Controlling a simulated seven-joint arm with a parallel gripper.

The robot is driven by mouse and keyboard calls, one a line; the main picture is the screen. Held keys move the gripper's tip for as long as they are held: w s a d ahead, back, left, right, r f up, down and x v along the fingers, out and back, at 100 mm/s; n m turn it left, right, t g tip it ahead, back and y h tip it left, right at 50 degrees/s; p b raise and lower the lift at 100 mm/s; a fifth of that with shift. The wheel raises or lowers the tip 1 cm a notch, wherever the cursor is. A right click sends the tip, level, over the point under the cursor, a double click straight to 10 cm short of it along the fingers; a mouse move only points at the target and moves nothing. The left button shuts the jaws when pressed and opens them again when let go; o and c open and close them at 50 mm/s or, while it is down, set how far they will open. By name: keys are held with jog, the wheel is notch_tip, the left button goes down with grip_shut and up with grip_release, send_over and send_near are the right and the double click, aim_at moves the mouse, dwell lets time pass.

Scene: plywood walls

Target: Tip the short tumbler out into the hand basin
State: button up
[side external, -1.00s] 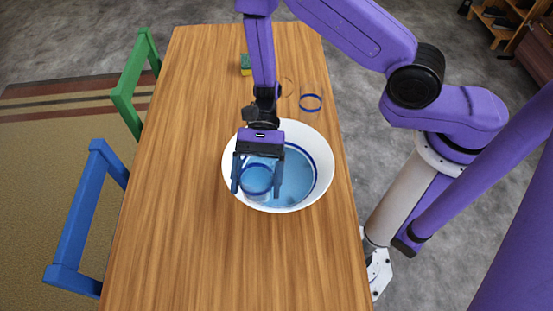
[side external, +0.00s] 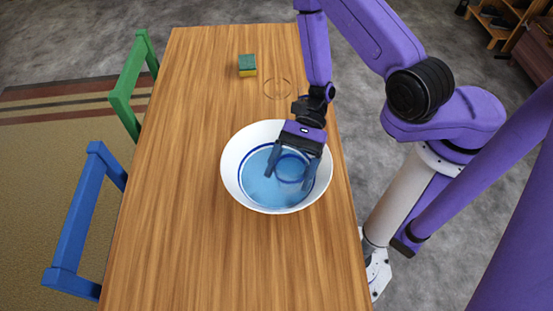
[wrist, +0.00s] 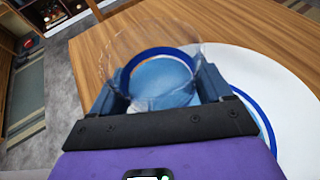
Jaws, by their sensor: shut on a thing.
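The short tumbler (side external: 290,168) is clear with a blue band. My gripper (side external: 292,168) is shut on it and holds it over the right part of the hand basin. In the wrist view the tumbler (wrist: 160,72) sits between the fingers, with pale blue liquid showing in or through it. How far it is tilted is hard to tell. The hand basin (side external: 233,178) is a white round bowl with a blue inner ring and blue water in it. Its white wall also shows at the right of the wrist view (wrist: 285,92).
A green chair (side external: 128,85) and a blue chair (side external: 80,215) stand at the left. The near table is clear.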

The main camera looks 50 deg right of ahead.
aim_at(317, 194)
jog(key=shift+s+d+m+t, duration=0.25)
jog(key=shift+s+d+t, duration=0.1)
jog(key=shift+s, duration=0.2)
jog(key=shift+s+d+m+t, duration=0.25)
jog(key=shift+s+d+t, duration=0.1)
jog(key=shift+s, duration=0.15)
jog(key=shift+s+d+r+m+t+y, duration=0.1)
jog(key=shift+s+d+m+t+y, duration=0.15)
jog(key=shift+s, duration=0.3)
jog(key=shift+s+d+m+t+y, duration=0.1)
jog(key=shift+s+m+t, duration=0.2)
jog(key=shift+s, duration=0.2)
jog(key=shift+s+r+m+t, duration=0.25)
jog(key=shift+s+m+t, duration=0.2)
jog(key=shift+s, duration=0.4)
jog(key=shift+s+r+m+t, duration=0.3)
jog(key=shift+s+t, duration=0.2)
jog(key=shift+s, duration=0.35)
jog(key=shift+w, duration=0.1)
jog(key=shift+w+r+m+g, duration=0.3)
jog(key=shift+w+m+g, duration=0.2)
jog(key=shift+m, duration=0.2)
jog(key=shift+w+f+m+g+y, duration=0.15)
jog(key=shift+w+f+m+g, duration=0.2)
jog(key=shift+w+m+g, duration=0.25)
jog(key=shift+w+f+m+g+y, duration=0.1)
jog(key=shift+w+f+m+g, duration=0.25)
jog(key=shift+m, duration=0.35)
jog(key=shift+w, duration=0.25)
jog(key=shift+f, duration=0.1)
